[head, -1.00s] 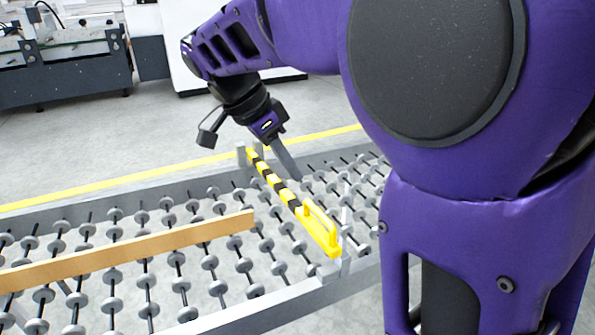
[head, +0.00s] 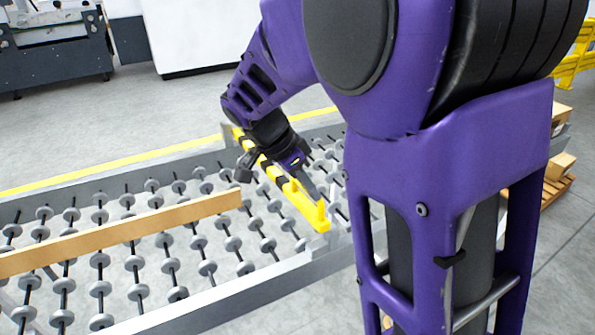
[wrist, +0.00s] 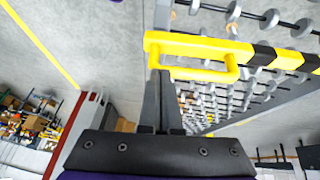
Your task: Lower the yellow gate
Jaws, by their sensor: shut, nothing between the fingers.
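The yellow gate (head: 309,211) is a bar with black bands lying across the roller conveyor. A yellow handle stands on its near end. The gate also shows in the wrist view (wrist: 287,59), with the handle loop (wrist: 205,74) in front of my fingers. My gripper (head: 316,197) is shut and empty, over the gate's near end. In the wrist view the fingertips (wrist: 160,73) are at the left end of the handle loop, overlapping it; I cannot tell whether they touch.
The roller conveyor (head: 215,316) has grey side rails and several grey rollers. A tan guide board (head: 120,231) lies along it, left of the gate. A yellow floor line (head: 100,172) runs behind. Boxes on a pallet (head: 556,190) stand at the right.

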